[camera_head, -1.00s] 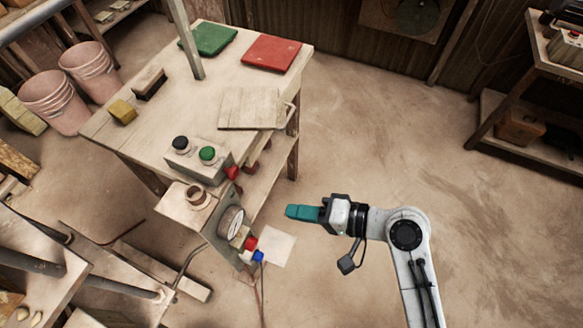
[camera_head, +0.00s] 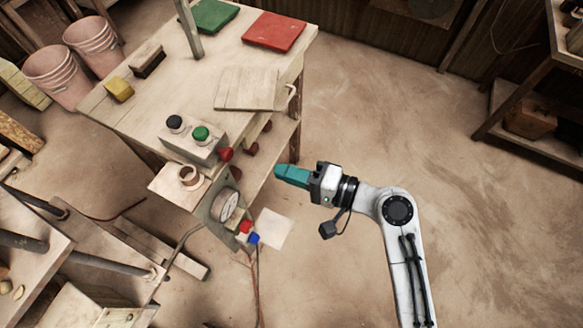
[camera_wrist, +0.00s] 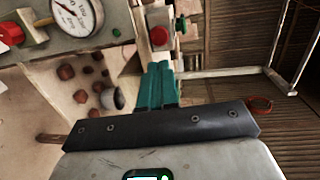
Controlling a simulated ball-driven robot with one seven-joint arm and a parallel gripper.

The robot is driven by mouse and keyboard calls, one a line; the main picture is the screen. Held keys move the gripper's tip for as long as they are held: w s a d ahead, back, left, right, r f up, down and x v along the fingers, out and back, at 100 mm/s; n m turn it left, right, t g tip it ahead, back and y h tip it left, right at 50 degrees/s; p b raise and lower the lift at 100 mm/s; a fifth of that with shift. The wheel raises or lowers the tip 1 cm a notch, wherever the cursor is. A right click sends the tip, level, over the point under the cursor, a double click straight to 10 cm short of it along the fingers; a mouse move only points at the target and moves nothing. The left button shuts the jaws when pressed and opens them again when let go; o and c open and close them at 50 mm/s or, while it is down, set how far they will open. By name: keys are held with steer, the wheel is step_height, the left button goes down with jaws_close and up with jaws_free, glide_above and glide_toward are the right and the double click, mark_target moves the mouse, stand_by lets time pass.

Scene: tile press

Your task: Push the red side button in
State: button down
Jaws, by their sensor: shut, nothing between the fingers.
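The red side button (camera_head: 226,154) sticks out of the right end of the grey control box (camera_head: 192,150) at the table's front edge. In the wrist view the red side button (camera_wrist: 159,36) is a round red cap just beyond my fingertips. My gripper (camera_head: 279,170) has teal fingers, is shut and empty, and points left toward the box. In the head view a clear gap separates the fingertips from the button. In the wrist view my gripper (camera_wrist: 158,65) shows its closed fingers in the lower middle, with the button slightly above the tips.
Black (camera_head: 175,122) and green (camera_head: 201,133) buttons top the box. A gauge (camera_head: 224,205) and red (camera_head: 245,226) and blue (camera_head: 253,238) knobs sit below it. A wooden board (camera_head: 246,89) with a handle lies behind. The floor at right is open.

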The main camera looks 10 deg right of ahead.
mark_target(231, 155)
steer(key=p+x, duration=0.1)
steer(key=x, duration=0.9)
steer(key=shift+w+a+f+p, duration=0.1)
steer(key=shift+a+p, duration=0.1)
steer(key=shift+p, duration=0.2)
